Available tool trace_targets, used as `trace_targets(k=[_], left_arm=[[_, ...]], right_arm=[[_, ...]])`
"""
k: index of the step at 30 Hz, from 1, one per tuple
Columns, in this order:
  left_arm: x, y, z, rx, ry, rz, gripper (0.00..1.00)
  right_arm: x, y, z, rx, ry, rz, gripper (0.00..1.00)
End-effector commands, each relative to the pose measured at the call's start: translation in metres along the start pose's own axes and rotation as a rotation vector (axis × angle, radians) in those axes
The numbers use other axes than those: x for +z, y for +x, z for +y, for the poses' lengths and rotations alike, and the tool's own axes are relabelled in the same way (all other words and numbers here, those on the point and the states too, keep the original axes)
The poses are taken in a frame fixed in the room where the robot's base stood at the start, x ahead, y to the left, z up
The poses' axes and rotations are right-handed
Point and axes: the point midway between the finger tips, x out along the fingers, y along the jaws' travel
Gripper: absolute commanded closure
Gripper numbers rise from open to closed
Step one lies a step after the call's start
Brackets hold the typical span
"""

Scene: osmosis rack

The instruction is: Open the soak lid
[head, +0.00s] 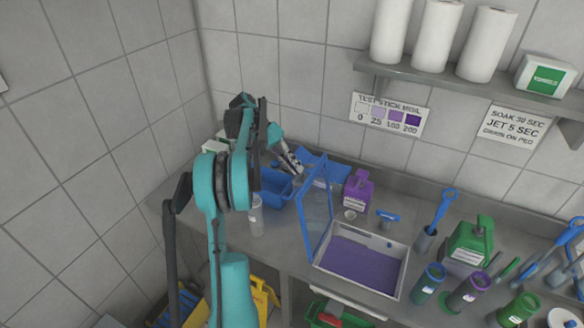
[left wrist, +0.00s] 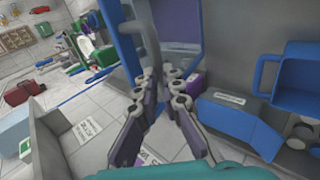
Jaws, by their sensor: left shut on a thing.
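The soak lid (head: 305,223) is a clear panel in a blue frame. It stands raised and steeply tilted at the left edge of a steel basin (head: 345,284) holding purple liquid, which lies uncovered. My left gripper (head: 298,171) is at the upper far part of the lid, shut on its edge. In the left wrist view the fingers of my left gripper (left wrist: 172,82) meet at the blue frame of the lid (left wrist: 128,48). The exact grip spot is partly hidden by the fingers. My right gripper is not in view.
Blue bins (head: 273,190) stand left of the lid, with a clear bottle (head: 256,216) in front. A purple jug (head: 357,192) is behind the basin. A green jug (head: 470,247) and several bottles crowd the right. A shelf (head: 470,84) with paper rolls hangs above.

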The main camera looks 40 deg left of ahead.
Motion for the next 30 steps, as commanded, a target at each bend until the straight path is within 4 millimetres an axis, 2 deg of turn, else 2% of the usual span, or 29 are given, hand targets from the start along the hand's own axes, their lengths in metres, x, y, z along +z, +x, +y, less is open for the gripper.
trace_targets(k=[1,7,9,10,11,20,25,30], left_arm=[[0.007,0.018,-0.015,-0.03,0.001,-0.039,1.0],[0.007,0.018,-0.015,-0.03,0.001,-0.039,1.0],[0.007,0.019,-0.015,-0.03,0.001,-0.04,0.77],[0.007,0.019,-0.014,-0.029,0.001,-0.039,0.69],[0.007,0.018,-0.014,-0.029,0.0,-0.038,0.67],[0.007,0.011,-0.012,-0.028,-0.004,-0.03,0.67],[0.005,-0.009,-0.011,-0.028,-0.007,-0.03,0.67],[0.003,-0.047,-0.009,-0.029,-0.006,-0.031,0.67]], right_arm=[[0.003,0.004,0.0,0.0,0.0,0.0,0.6],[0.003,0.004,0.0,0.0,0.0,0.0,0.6],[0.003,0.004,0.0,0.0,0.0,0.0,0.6],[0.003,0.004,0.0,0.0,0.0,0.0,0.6],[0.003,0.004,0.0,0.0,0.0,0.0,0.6],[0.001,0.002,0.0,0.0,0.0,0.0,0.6],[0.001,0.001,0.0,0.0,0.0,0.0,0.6],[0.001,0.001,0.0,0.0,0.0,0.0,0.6]])
